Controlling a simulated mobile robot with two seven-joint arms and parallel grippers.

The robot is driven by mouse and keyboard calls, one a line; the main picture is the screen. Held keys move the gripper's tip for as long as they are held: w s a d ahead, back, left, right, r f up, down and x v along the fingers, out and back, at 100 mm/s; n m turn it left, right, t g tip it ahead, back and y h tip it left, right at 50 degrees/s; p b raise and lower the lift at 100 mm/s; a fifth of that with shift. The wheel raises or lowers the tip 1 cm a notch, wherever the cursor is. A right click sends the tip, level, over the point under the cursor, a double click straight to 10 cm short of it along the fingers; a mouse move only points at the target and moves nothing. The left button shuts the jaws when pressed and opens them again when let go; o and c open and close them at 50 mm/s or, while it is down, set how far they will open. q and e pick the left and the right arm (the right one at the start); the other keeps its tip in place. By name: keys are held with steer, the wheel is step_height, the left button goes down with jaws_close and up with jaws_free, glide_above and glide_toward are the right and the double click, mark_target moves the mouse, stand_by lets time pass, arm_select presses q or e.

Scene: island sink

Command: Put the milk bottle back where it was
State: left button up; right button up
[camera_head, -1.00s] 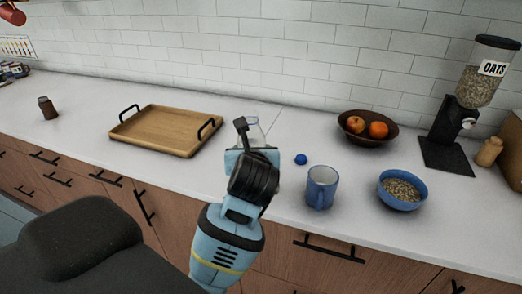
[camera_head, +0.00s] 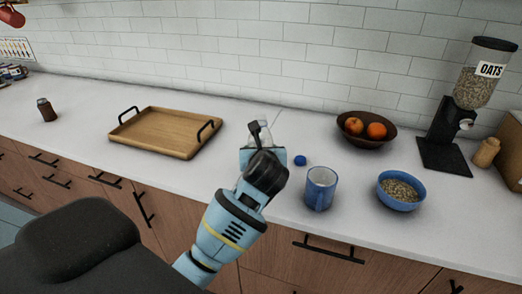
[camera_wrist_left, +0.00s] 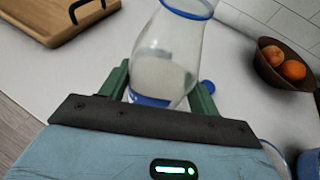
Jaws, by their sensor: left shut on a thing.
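The milk bottle (camera_wrist_left: 168,55) is clear glass with a blue rim and a blue band low on its body. It stands between the green fingers of my left gripper (camera_wrist_left: 165,88), which is shut on it. In the head view my left gripper (camera_head: 262,150) is over the counter between the tray and the blue cap, and hides most of the bottle (camera_head: 264,127). The small blue cap (camera_head: 300,160) lies on the counter just right of my gripper. It also shows in the left wrist view (camera_wrist_left: 208,86). My right gripper is not in view.
A wooden tray (camera_head: 150,141) with black handles is to the left. A blue mug (camera_head: 320,190), a blue bowl of oats (camera_head: 401,190), a fruit bowl (camera_head: 358,138) and an oats dispenser (camera_head: 455,130) are to the right. A small brown jar (camera_head: 47,110) stands far left.

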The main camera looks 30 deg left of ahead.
arm_select(q)
steer(key=shift+f, duration=0.15)
steer(key=o, duration=1)
steer(key=v, duration=1.2)
steer(key=shift+d, duration=0.1)
